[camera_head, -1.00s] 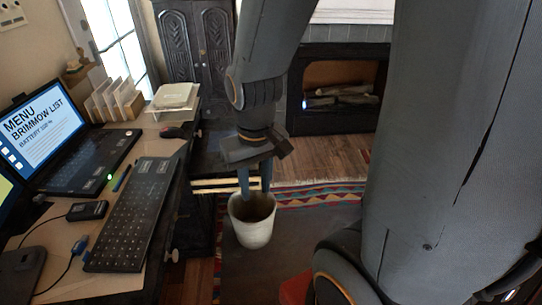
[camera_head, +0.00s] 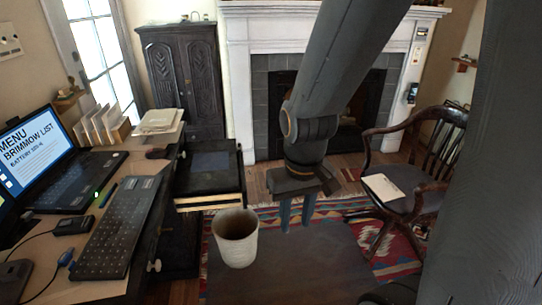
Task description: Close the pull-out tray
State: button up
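The pull-out tray (camera_head: 212,181) is a black, flat drawer-like tray with a pale front edge. It sticks out from the right side of the desk (camera_head: 78,285), with a dark flat panel on its top. My gripper (camera_head: 297,217) hangs to the right of the tray, pointing down, with its two blue-grey fingers apart and nothing between them. The gripper appears clear of the tray. My arm comes down from the upper right and does not cover the tray.
A whitish bin (camera_head: 237,250) stands just in front of the tray, left of the gripper. A wooden armchair (camera_head: 400,195) with a paper (camera_head: 384,187) on it is at right. A dark cabinet (camera_head: 184,75) and fireplace are behind. A patterned rug (camera_head: 335,205) covers open floor.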

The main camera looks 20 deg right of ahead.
aim_at(211, 165)
jog(key=z, duration=0.75)
jog(key=i, duration=2)
jog(key=z, duration=0.05)
jog(key=k, duration=1)
jog(key=u, duration=1.15)
jog(key=i, duration=0.2)
jog(key=z, duration=0.05)
